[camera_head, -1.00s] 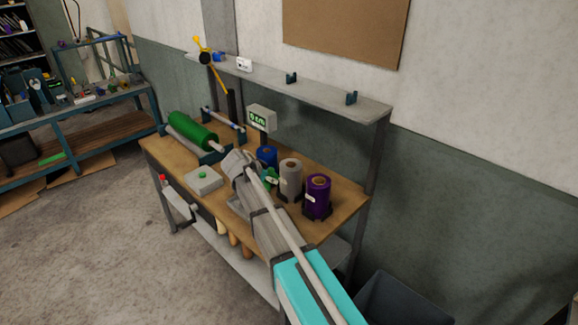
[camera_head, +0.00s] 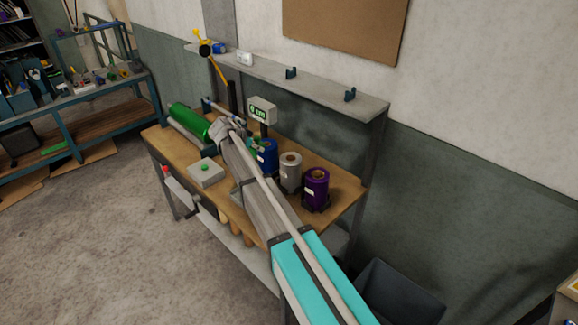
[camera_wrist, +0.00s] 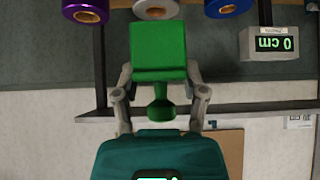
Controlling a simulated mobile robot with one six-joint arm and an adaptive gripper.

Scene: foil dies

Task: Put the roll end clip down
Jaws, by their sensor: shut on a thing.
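The green roll end clip (camera_wrist: 160,48) is between the fingers of my gripper (camera_wrist: 160,72) in the wrist view, with a wide flat block above a narrow stem. My gripper is shut on it. In the head view my gripper (camera_head: 250,142) is mostly hidden behind my arm, above the workbench (camera_head: 328,221), and only a small green bit of the clip shows close to the blue roll (camera_head: 268,157). The clip looks held in the air, clear of the bench top.
A grey-white roll (camera_head: 289,175) and a purple roll (camera_head: 315,190) stand right of the blue one. A display box (camera_head: 262,110) stands behind, reading 0 cm in the wrist view. A green roll (camera_head: 190,121) lies at the left, near a button box (camera_head: 206,173). A shelf (camera_head: 320,88) runs above.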

